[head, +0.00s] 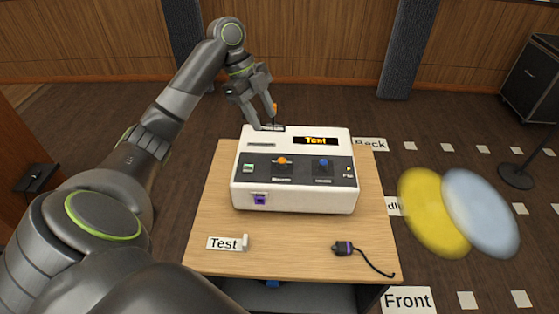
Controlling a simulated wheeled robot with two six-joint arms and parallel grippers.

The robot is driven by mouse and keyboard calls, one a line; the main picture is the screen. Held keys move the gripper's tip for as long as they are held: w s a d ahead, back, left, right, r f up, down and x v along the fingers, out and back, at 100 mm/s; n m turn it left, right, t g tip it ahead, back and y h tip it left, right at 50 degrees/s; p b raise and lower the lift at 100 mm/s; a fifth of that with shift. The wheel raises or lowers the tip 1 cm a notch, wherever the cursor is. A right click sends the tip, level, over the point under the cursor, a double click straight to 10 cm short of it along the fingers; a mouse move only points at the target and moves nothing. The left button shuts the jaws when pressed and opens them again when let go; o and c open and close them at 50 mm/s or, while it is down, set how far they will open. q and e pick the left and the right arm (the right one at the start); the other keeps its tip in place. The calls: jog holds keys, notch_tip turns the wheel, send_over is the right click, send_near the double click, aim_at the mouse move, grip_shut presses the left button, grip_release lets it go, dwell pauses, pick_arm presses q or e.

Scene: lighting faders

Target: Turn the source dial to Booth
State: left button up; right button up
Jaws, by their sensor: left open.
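A white console (246,192) with a dark front panel stands on a wooden table. Its display (315,141) shows orange letters that read "Test". An orange-capped control (282,160) and a blue-capped control (323,163) are on the dark panel. No part is clearly legible as the source dial, and I cannot read the small labels. My left gripper (266,125) is open, pointing down at the console's back left edge, by a dark part there. I cannot tell whether it touches. A small orange bit shows by one finger. My right gripper is not in view.
On the table (290,241) are a "Test" card (224,243) and a dark plug with a cord (345,248). A purple socket (260,199) is on the console's front. Yellow (425,215) and pale blue (482,212) blurred ovals show at right. A "Front" floor sign (407,299) lies beside the table.

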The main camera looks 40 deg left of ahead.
pick_arm(q)
jog(key=b, duration=0.4)
send_near(282, 161)
jog(key=shift+x, duration=1.05)
jog(key=b+x, duration=0.2)
jog(key=x, duration=0.3)
jog(key=shift+a+f+b, duration=0.1)
jog(key=shift+b, duration=0.3)
jog(key=shift+w+d+f+b, duration=0.1)
jog(key=shift+d+f+b, duration=0.25)
jog(key=shift+f, duration=0.3)
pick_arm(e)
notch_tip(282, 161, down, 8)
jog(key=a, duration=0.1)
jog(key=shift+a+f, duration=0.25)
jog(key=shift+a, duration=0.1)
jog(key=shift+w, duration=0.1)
